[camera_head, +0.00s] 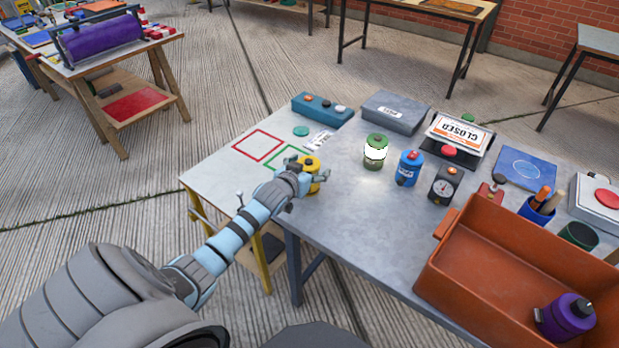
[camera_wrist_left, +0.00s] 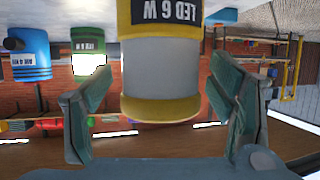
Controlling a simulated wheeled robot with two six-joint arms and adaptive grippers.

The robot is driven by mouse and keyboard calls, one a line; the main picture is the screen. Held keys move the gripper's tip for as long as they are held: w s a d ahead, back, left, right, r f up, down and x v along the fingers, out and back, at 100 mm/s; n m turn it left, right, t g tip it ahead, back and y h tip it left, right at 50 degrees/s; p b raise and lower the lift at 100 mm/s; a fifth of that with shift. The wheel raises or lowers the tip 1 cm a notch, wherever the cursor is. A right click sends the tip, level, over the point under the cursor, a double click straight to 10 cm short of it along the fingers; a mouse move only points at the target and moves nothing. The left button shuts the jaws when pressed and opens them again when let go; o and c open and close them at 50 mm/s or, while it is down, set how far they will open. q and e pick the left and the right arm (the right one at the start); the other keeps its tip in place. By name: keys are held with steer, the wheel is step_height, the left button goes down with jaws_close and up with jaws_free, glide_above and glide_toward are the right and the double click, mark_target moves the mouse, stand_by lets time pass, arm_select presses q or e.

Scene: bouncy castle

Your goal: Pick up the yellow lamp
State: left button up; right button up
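The yellow lamp (camera_head: 311,163) stands on the left part of the grey table, partly hidden by my left gripper (camera_head: 306,175). In the left wrist view the lamp (camera_wrist_left: 160,107) appears upside down, with a grey-white band and a dark "LED 6 W" label. It is between the two fingers of my left gripper (camera_wrist_left: 163,88). The fingers are open, one on each side, and a narrow gap shows beside each. My right gripper is not in view.
A lit green lamp (camera_head: 375,153) and a blue lamp (camera_head: 409,168) stand to the right, near a black gauge (camera_head: 445,184). An orange crate (camera_head: 440,272) holds a purple lamp (camera_head: 566,318). A blue button box (camera_head: 322,109) is behind.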

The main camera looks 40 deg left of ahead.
arm_select(q)
steer(key=shift+r, duration=0.1)
steer(key=c, duration=1.4)
